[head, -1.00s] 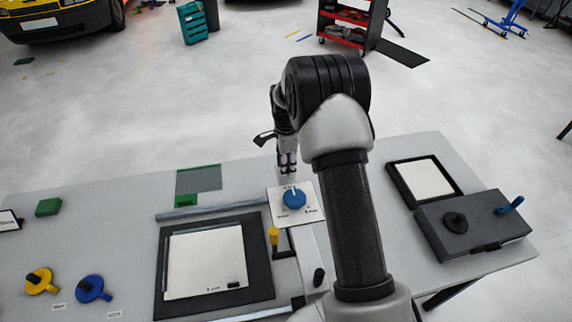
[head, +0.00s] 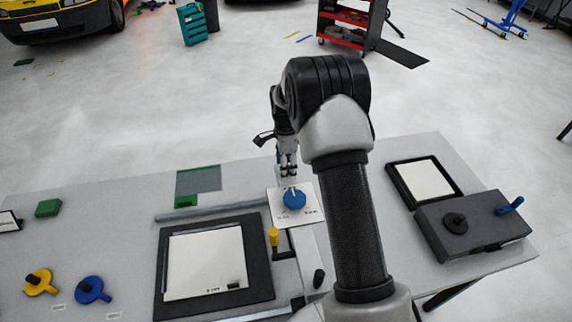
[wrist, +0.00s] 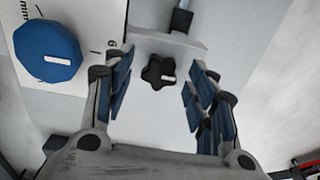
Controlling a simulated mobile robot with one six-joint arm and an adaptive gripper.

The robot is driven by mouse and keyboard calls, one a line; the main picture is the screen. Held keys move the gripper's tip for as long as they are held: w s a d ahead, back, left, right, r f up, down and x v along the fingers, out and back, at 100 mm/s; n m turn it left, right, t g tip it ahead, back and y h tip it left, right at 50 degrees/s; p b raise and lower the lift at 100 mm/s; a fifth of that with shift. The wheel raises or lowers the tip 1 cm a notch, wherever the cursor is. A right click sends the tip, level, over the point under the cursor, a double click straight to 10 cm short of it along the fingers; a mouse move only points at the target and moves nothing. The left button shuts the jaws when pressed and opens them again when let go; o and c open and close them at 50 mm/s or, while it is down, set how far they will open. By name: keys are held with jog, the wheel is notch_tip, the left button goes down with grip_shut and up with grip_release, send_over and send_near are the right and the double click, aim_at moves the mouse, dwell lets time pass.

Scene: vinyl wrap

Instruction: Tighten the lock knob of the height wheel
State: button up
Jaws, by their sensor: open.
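The height wheel is a blue faceted knob (head: 294,199) on a white scale plate (head: 277,212); the wheel also shows at the upper left of the wrist view (wrist: 47,52). A small black star-shaped knob (wrist: 159,72) with a white mark, which looks like the lock knob, sits beside it in the wrist view. My gripper (head: 288,171) is just behind the wheel in the head view. In the wrist view my gripper (wrist: 160,66) is open, with one blue-padded finger on each side of the star knob and visible gaps. I cannot make out the star knob in the head view.
A black shaft-like part (wrist: 182,20) stands near the star knob. A yellow-topped crank (head: 273,237) and a black-framed panel (head: 262,277) are in front on the table. A grey box (head: 475,228) with a black knob and blue lever is at right.

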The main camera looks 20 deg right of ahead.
notch_tip(320, 180, up, 12)
dwell(0.6)
dwell(0.5)
